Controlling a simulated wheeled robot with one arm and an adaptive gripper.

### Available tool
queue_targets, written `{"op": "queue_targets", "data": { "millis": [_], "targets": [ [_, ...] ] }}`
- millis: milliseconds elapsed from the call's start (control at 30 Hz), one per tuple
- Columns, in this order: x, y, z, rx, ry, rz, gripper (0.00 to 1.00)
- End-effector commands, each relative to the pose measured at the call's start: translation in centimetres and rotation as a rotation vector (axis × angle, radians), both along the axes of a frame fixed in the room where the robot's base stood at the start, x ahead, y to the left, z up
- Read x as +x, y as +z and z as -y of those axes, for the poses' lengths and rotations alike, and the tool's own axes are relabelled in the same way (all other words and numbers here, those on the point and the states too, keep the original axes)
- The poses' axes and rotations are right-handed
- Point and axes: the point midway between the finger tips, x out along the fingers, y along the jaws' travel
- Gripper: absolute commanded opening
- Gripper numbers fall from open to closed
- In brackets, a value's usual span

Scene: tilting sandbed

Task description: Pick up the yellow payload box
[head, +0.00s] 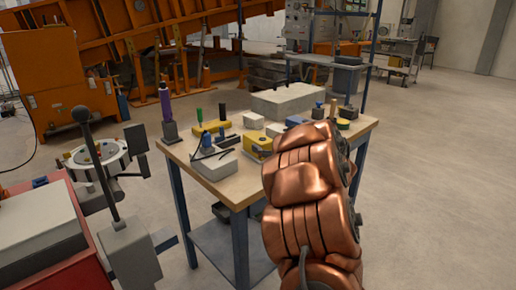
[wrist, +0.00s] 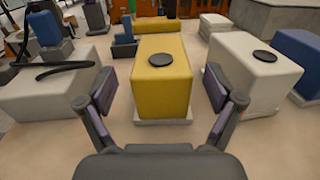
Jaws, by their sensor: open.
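The yellow payload box (wrist: 162,82) stands upright in the middle of the wrist view on a thin pale base, with a small dark disc on its top. In the head view a yellow box (head: 256,144) sits on the table near its front edge, just left of my copper-coloured arm. My gripper (wrist: 160,95) is open and empty. Its two fingers are spread to the left and right of the box's near end, with a gap on each side. In the head view my arm hides the gripper.
The wooden-topped table (head: 185,150) is crowded. A grey box with a black cable (wrist: 55,90) is close left of the yellow box, and a white box with a black disc (wrist: 255,75) is close right. A blue box (wrist: 300,55) is farther right. A flat yellow block (wrist: 158,25) lies behind.

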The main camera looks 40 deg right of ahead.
Motion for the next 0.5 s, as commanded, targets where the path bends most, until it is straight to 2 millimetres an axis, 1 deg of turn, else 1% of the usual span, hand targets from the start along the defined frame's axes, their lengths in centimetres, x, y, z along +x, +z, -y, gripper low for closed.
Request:
{"op": "queue_targets", "data": {
  "millis": [167, 400, 500],
  "targets": [
    [1.5, 0.0, 0.2, 0.004, 0.000, 0.002, 0.92],
    [4.3, -0.2, 0.6, 0.003, -0.001, 0.000, 0.92],
    [5.0, -0.2, 0.8, 0.003, -0.002, 0.001, 0.92]
  ]
}}
